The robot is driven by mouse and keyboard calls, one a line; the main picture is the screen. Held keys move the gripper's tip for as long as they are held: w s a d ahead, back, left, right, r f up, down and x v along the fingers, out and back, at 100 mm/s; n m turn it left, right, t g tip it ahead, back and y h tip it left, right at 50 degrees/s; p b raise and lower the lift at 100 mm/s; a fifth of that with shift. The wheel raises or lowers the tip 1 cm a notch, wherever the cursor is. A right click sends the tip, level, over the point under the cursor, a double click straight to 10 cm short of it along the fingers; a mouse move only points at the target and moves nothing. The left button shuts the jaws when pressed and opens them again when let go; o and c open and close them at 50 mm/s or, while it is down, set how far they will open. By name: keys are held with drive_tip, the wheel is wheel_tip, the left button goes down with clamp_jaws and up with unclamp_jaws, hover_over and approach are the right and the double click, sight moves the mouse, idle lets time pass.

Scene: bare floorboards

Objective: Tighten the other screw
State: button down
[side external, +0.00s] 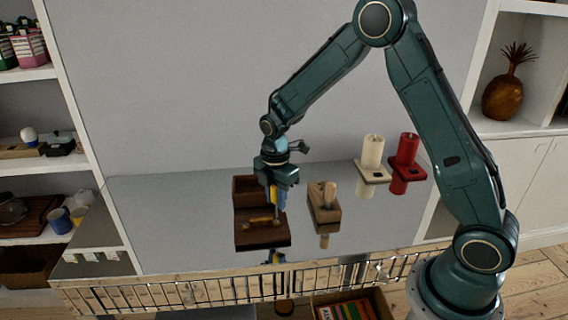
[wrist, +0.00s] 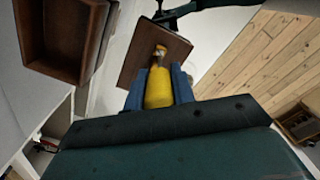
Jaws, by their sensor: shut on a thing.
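My gripper (side external: 274,200) is shut on a yellow-handled tool (wrist: 159,88), apparently a screwdriver, pointing down. Its blue fingers (wrist: 159,86) sit on both sides of the yellow handle in the wrist view. The tool is over a dark brown wooden board (side external: 250,237), which also shows in the wrist view (wrist: 172,47). A small orange-brown piece (side external: 260,221) lies on the board near the tool. A metallic bit shows at the end of the handle in the wrist view. I cannot make out the screws, or whether the tip touches one.
An open brown box (side external: 249,190) stands behind the board. The glossy grey tabletop (side external: 360,222) is clear at front right.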

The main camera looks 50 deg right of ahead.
drive_tip(key=n, duration=0.4)
drive_tip(key=shift+n, duration=2.5)
drive_tip(key=shift+f, duration=0.5)
drive_tip(key=shift+m, duration=0.3)
drive_tip(key=shift+m, duration=1.7)
drive_tip(key=shift+f+m, duration=0.1)
drive_tip(key=shift+m, duration=1.9)
